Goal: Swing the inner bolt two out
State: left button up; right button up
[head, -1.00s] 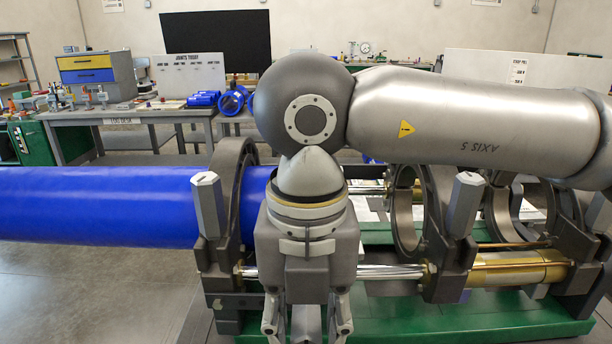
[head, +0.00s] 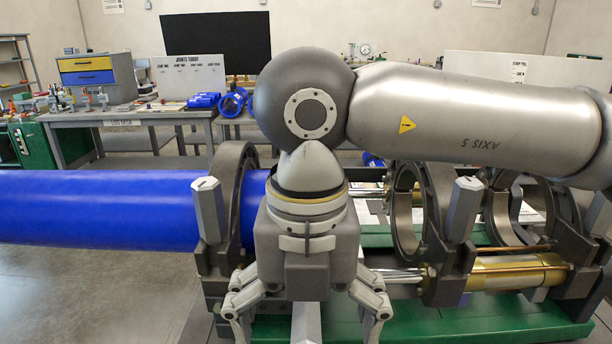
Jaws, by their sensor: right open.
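My right gripper (head: 306,328) points down at the lower middle of the head view, in front of the clamp cart. Its fingers are spread wide. A pale grey bolt-like piece (head: 306,326) shows between the fingers, with a gap on each side; its lower end is cut off by the frame. Two more grey faceted bolts stand nearly upright, one at the left clamp ring (head: 209,210) and one at the middle clamp ring (head: 464,209). No label tells which is inner bolt two. My left gripper is out of view.
A blue pipe (head: 100,207) runs from the left into the left clamp ring (head: 237,180). A brass cylinder (head: 515,272) and a green cart base (head: 420,322) lie to the right. My right arm hides part of the cart. Workbenches stand behind.

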notch_tip(320, 180, up, 3)
jog(key=shift+a+r+p, duration=0.1)
jog(key=shift+p, duration=0.6)
notch_tip(320, 180, up, 4)
jog(key=shift+r+p, duration=0.1)
jog(key=shift+p, duration=1.15)
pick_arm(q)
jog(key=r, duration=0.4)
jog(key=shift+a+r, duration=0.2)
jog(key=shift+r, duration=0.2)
pick_arm(e)
jog(key=shift+r, duration=0.4)
